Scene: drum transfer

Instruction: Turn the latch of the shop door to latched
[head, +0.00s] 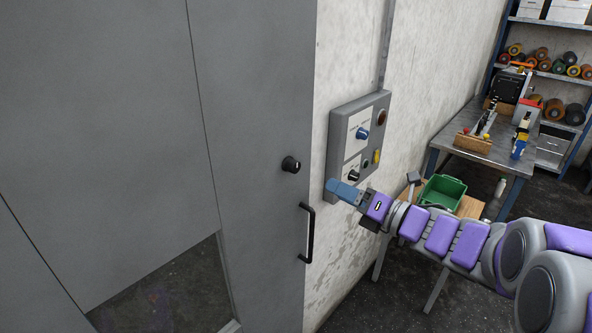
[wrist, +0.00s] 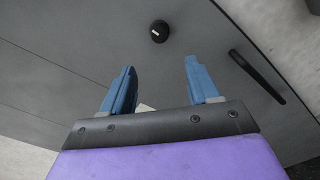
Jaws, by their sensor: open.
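The shop door (head: 258,120) is a grey panel at the left of the head view. Its latch (head: 291,165) is a round black knob above a black bar handle (head: 309,234). The latch also shows in the wrist view (wrist: 159,31), with a small white mark on it, ahead of the fingers. The handle is at the right there (wrist: 257,76). My gripper (head: 337,191) has blue fingers and is open and empty. It is to the right of the latch in the head view, apart from it. In the wrist view the open fingers (wrist: 157,80) have a clear gap between them.
A grey control box (head: 357,142) with knobs and buttons is on the wall, close behind my gripper. A metal workbench (head: 490,148) and a shelf of rollers are at the back right.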

